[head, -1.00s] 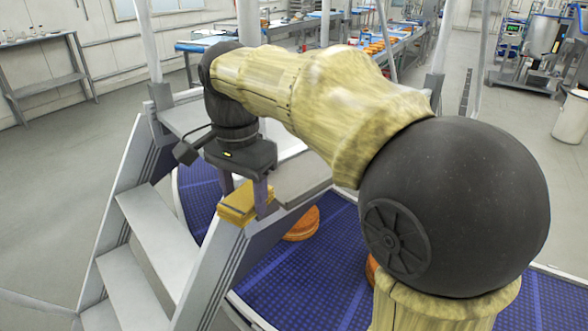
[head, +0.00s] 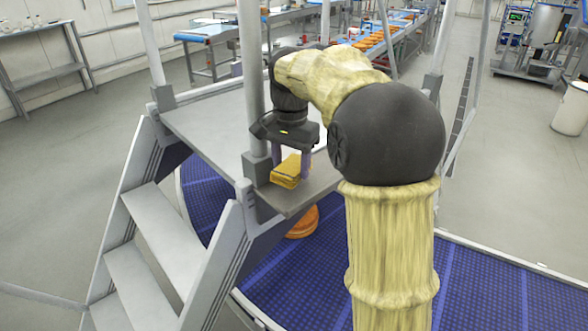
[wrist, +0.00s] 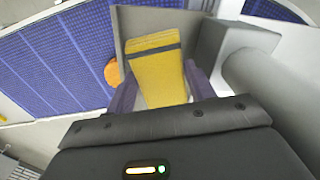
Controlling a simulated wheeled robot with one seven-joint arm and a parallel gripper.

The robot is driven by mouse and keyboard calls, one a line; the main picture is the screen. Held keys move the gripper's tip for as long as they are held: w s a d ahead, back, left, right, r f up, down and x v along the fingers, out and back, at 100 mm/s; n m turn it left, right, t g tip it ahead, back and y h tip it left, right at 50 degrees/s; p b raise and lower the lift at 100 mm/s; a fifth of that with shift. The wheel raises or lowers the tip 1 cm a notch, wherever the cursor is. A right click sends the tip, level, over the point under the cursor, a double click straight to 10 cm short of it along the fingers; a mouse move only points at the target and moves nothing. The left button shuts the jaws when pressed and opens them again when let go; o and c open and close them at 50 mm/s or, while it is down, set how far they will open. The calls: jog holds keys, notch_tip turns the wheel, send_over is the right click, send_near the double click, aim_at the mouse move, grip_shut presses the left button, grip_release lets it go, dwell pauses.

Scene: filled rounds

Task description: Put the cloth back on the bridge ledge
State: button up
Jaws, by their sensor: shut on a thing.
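The cloth (head: 287,171) is a folded yellow pad; a dark stripe crosses it in the wrist view (wrist: 157,78). My gripper (head: 292,165) points down with its purple fingers on either side of the cloth, shut on it. The bridge ledge (head: 290,201) is a grey plate beside the post at the top of the steps. The cloth is over this ledge, very low; I cannot tell whether it touches. The ledge also shows behind the cloth in the wrist view (wrist: 142,22). My fingers hide part of the cloth's sides.
A light post (head: 252,75) stands close to the left of my gripper. Metal steps (head: 150,225) with a side rail lie at the left. Below is a blue conveyor belt (head: 375,245) with an orange round (head: 302,222). The grey bridge platform (head: 205,125) extends behind.

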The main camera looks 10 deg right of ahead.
aim_at(294, 163)
jog(key=shift+w+d, duration=0.1)
jog(key=shift+w+d+f+p, duration=0.15)
jog(key=shift+d+f+p, duration=0.05)
jog(key=shift+f+p, duration=0.45)
jog(key=shift+w+d+f+p, duration=0.15)
jog(key=shift+f+p, duration=0.3)
jog(key=shift+f, duration=0.7)
jog(key=shift+f, duration=0.1)
jog(key=o, duration=1)
notch_tip(294, 163, up, 12)
jog(key=shift+r+b, duration=0.15)
jog(key=shift+b, duration=0.55)
